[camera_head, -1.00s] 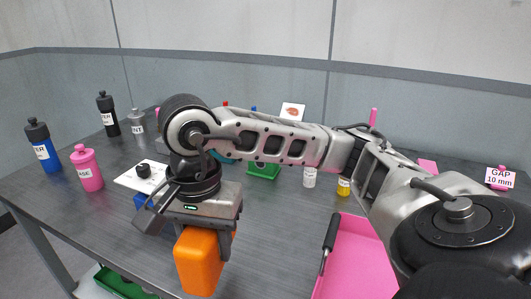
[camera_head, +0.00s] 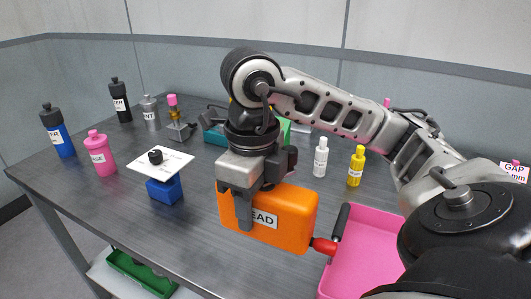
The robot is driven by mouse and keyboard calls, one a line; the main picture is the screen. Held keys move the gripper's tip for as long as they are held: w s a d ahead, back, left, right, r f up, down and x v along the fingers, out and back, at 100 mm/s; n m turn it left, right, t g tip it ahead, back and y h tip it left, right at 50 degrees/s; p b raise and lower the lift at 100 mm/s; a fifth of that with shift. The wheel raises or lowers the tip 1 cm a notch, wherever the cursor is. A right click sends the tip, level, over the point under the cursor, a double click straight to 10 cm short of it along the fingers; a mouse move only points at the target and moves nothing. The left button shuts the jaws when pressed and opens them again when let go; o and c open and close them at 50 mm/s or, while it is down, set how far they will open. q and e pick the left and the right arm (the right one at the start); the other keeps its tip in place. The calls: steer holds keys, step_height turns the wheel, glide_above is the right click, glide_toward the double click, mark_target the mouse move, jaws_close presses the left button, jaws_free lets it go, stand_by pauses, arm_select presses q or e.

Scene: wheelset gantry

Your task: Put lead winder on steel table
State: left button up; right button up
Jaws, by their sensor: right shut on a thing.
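The lead winder is an orange box-shaped case (camera_head: 285,210) with a white label reading "EAD" in view and a red knob at its lower right. My right gripper (camera_head: 247,205) points down and is shut on the case near its left end. The case is over the front part of the grey steel table (camera_head: 215,245). I cannot tell whether its underside touches the table top. My left gripper is not in view.
A blue block (camera_head: 164,190) with a white card stands to the left. Several bottles, including a pink one (camera_head: 101,155), stand farther left. White (camera_head: 320,160) and yellow (camera_head: 356,168) bottles stand behind.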

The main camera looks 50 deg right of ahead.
steer(key=w+d+f, duration=0.1)
steer(key=w+f, duration=0.2)
steer(key=w, duration=0.1)
steer(key=w+d+f, duration=0.2)
steer(key=w+f, duration=0.1)
steer(key=w, duration=0.1)
steer(key=w+d+f+p, duration=0.1)
steer(key=w+d+f, duration=0.1)
steer(key=w+f, duration=0.1)
steer(key=shift+w+d+f, duration=0.1)
steer(key=shift+w+f, duration=0.3)
steer(key=shift+w, duration=0.35)
step_height(320, 180, down, 2)
steer(key=shift+f+p, duration=0.15)
steer(key=shift+p, duration=0.35)
steer(key=shift+f, duration=0.6)
steer(key=o, duration=1.2)
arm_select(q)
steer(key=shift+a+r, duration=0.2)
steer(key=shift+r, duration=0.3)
arm_select(e)
steer(key=shift+o, duration=0.2)
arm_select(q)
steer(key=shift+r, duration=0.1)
arm_select(e)
steer(key=shift+r, duration=0.15)
